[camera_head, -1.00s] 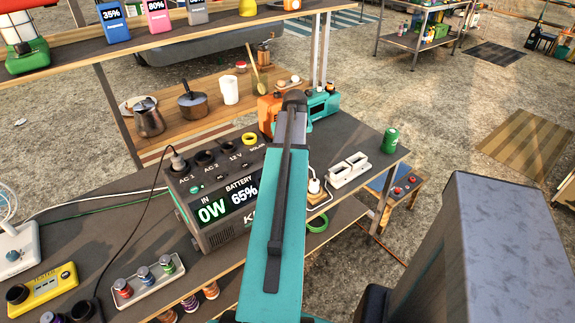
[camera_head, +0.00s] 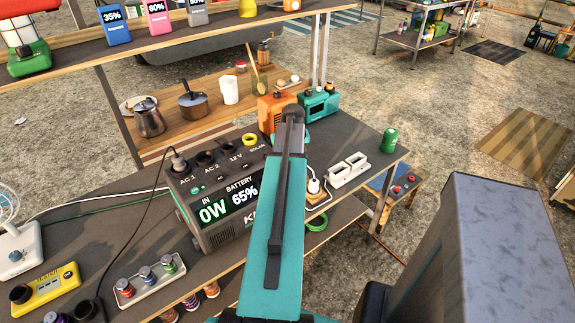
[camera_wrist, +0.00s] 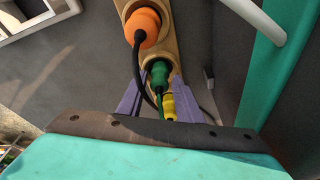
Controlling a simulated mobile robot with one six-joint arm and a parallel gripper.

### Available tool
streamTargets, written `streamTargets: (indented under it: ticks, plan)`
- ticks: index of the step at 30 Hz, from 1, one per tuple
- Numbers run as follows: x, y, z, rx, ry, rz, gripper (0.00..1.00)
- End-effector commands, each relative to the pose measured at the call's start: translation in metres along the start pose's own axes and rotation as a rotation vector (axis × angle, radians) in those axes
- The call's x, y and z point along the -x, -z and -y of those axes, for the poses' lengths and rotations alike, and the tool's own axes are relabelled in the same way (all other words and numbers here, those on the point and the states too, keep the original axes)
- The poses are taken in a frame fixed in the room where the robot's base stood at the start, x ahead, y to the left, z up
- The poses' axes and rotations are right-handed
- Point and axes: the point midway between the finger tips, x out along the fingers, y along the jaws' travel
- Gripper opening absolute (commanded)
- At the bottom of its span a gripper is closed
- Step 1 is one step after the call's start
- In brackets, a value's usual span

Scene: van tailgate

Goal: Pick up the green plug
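The green plug (camera_wrist: 159,74) sits in a tan socket strip (camera_wrist: 174,55) in the wrist view, with a green cord running from it toward the camera. An orange plug (camera_wrist: 143,28) with a black cord is beyond it, and a yellow plug (camera_wrist: 168,106) is nearer. My gripper (camera_wrist: 162,78) is open, with its purple fingers on either side of the green plug. The left fingertip is very close to it; I cannot tell whether it touches. A small gap shows at the right fingertip. In the head view my arm hides the gripper and these plugs.
In the head view, the power station (camera_head: 217,205) stands left of my arm. A white double socket (camera_head: 348,170) and a green can (camera_head: 389,141) are to the right. The black cord loops close to the left finger in the wrist view. A teal post (camera_wrist: 275,60) rises at right.

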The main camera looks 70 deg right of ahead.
Motion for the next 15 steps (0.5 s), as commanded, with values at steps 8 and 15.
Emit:
streamTargets:
  ticks: [8,15]
  plan:
    - [0.0003,0.0001,0.0003,0.0,0.0,0.0,0.3]
    - [0.0003,0.0002,0.0004,0.0,0.0,0.0,0.01]
